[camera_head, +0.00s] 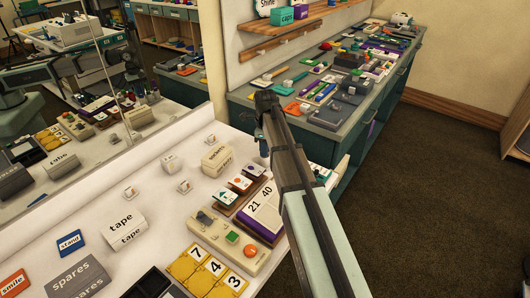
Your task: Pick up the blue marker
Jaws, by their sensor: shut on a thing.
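My gripper (263,138) hangs over the right side of the white table, near its edge, with its fingers pointing down. It is shut on a small dark blue thing (263,147), which seems to be the blue marker; only a short part shows under the jaws. The rest of it is hidden by the fingers or too small to tell. The thing appears to be above the table, but its exact height cannot be told.
White table (205,243) bears the sockets box (216,158), tape box (124,225), spares box (80,278), number cards (208,268) and a switch panel (236,242). A mirror stands along its left. A cluttered dark green bench (345,125) stands behind. Open floor lies right.

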